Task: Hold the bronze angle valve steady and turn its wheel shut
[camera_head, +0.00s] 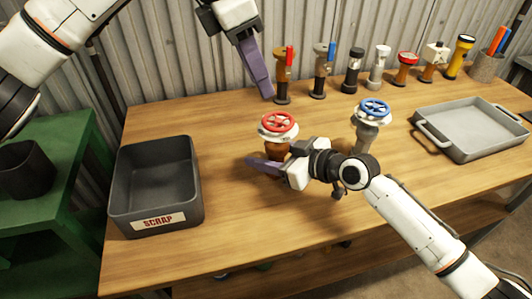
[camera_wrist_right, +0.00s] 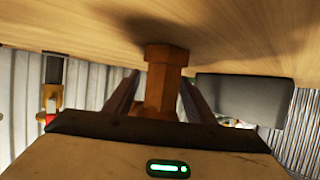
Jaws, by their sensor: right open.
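The bronze angle valve (camera_head: 277,149) stands upright on the table, topped by a white rim with a red wheel (camera_head: 278,124). My right gripper (camera_head: 267,161) is low beside its body, below the wheel. In the right wrist view, which shows the table at the top, the bronze body (camera_wrist_right: 164,82) stands between the two fingers, with gaps visible on both sides, so the gripper is open around it. My left gripper (camera_head: 262,80) hangs above the table, up and left of the red wheel, apart from it. Its fingers overlap, so its opening cannot be judged.
A grey valve with a blue wheel (camera_head: 374,108) stands to the right, behind my right arm. A dark scrap bin (camera_head: 152,177) is at left and a grey tray (camera_head: 471,132) at right. Several fittings and torches line the back edge. The table between bin and red wheel is clear.

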